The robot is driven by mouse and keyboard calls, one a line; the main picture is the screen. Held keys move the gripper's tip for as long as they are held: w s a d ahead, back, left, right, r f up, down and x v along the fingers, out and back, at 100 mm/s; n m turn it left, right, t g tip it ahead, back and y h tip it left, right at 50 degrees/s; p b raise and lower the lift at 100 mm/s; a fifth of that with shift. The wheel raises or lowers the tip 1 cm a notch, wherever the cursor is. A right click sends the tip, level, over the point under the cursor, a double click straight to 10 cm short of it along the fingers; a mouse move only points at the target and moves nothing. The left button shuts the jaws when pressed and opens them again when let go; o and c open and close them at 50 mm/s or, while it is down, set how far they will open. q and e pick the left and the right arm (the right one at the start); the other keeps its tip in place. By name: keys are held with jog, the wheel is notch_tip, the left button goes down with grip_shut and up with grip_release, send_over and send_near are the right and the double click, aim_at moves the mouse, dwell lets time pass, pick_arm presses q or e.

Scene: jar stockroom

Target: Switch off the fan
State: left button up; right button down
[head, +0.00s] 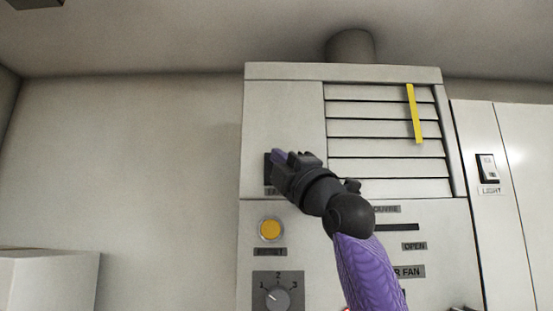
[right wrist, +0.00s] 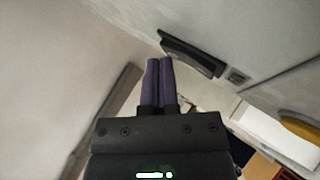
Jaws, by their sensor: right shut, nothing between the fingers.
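The fan unit (head: 284,130) is a pale cabinet with slatted vents and a yellow strip (head: 414,113) hanging over the slats. A dark switch (head: 268,172) is on its front panel, mostly hidden behind my right gripper (head: 279,156); the label below it is partly covered. In the right wrist view the dark switch (right wrist: 192,54) sticks out from the panel. The right gripper's purple fingers (right wrist: 158,62) are shut and empty, with their tips close to the switch's near end. I cannot tell whether they touch it. My left gripper is not in view.
Below the switch are an orange button (head: 271,229) and a three-position knob (head: 278,298). A dark slot (head: 397,227) sits among the labels to the right. A light switch (head: 487,168) is on the right-hand panel. A pale box (head: 50,280) stands lower left.

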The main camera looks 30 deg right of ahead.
jog(key=shift+w, duration=0.1)
dwell(0.3)
jog(key=shift+s+a+f+b, duration=0.1)
jog(key=shift+s+a+b, duration=0.25)
jog(key=shift+s+b, duration=0.35)
jog(key=shift+s, duration=0.1)
jog(key=s+a+b, duration=0.1)
jog(key=s+b, duration=0.1)
jog(key=s+a+b, duration=0.1)
jog(key=s, duration=0.1)
jog(key=shift+s+a+f, duration=0.1)
jog(key=shift+a+f, duration=0.2)
jog(key=shift+f, duration=0.1)
